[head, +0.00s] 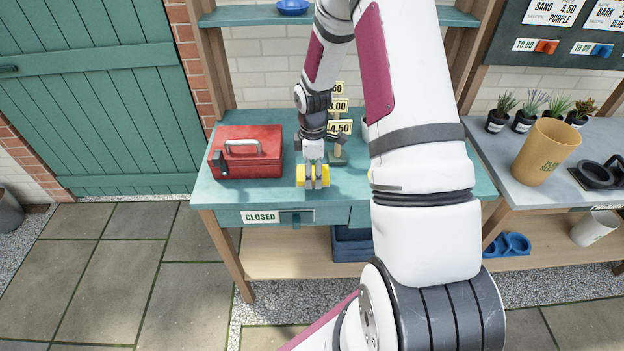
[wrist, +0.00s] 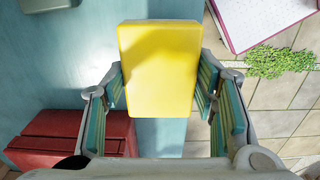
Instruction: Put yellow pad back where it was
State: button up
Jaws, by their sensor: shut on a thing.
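The yellow pad (head: 313,175) is a small bright block at the front part of the teal table, right of the red box. In the wrist view the yellow pad (wrist: 160,68) stands between the fingers of my gripper (wrist: 163,95), which is shut on it from both sides. In the head view my gripper (head: 313,180) points down over the table near its front edge. I cannot tell whether the pad touches the tabletop.
A red box (head: 262,158) with a metal handle sits left of my gripper on the teal table (head: 207,190). A stand with yellow price tags (head: 340,127) is just behind. At right, a grey table (head: 497,160) holds a yellow pot (head: 545,152) and small plants.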

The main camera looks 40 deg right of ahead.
jog(key=shift+w+f+p, duration=0.2)
jog(key=shift+f+p, duration=0.15)
jog(key=shift+f, duration=1.45)
jog(key=shift+f, duration=0.1)
jog(key=o, duration=1)
